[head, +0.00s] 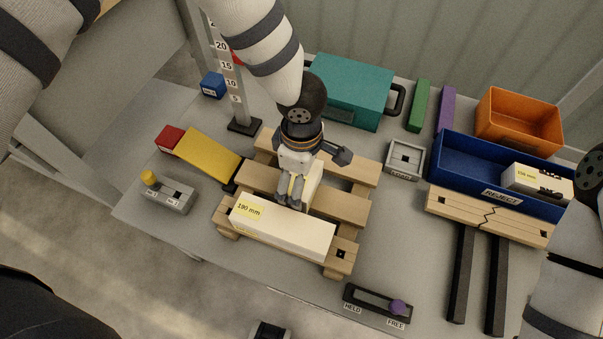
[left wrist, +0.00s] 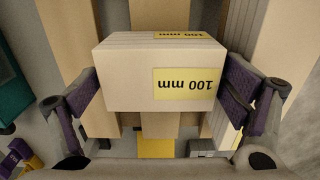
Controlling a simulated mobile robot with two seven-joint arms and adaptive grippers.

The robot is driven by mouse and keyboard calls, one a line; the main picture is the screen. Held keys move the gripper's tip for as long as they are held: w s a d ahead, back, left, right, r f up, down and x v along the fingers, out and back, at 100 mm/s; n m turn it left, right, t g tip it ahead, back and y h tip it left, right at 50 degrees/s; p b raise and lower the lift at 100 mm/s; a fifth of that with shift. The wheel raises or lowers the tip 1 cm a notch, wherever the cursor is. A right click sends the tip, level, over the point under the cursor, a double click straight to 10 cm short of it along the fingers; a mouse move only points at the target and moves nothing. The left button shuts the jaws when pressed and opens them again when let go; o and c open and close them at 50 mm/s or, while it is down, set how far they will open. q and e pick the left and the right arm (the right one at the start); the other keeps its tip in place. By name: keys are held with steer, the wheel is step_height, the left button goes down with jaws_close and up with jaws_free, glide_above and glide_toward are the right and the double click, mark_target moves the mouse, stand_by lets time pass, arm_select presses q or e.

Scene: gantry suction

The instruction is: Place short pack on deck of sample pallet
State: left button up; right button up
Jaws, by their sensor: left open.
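The short pack, a cream block with a yellow "100 mm" label, shows in the left wrist view (left wrist: 130,85). In the head view (head: 313,185) it is partly hidden by my gripper and is over the slats of the wooden sample pallet (head: 345,205). My left gripper (head: 318,178) is open, pointing down, with one purple-padded finger at each end of the pack. The pads are very close to it; I cannot tell whether they touch. Whether the pack rests on the slats is unclear. A longer "190 mm" pack (head: 282,228) lies along the pallet's front. My right gripper is out of view.
A blue reject bin (head: 470,150) holding a white pack (head: 537,182), an orange bin (head: 518,120) and a teal case (head: 350,90) stand behind and right. A height scale (head: 233,85) stands behind left. A HELD/FREE slider (head: 378,303) is at the front.

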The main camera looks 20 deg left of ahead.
arm_select(q)
step_height(320, 180, up, 12)
steer(key=p, duration=0.1)
steer(key=shift+r+p, duration=0.2)
steer(key=shift+p, duration=0.2)
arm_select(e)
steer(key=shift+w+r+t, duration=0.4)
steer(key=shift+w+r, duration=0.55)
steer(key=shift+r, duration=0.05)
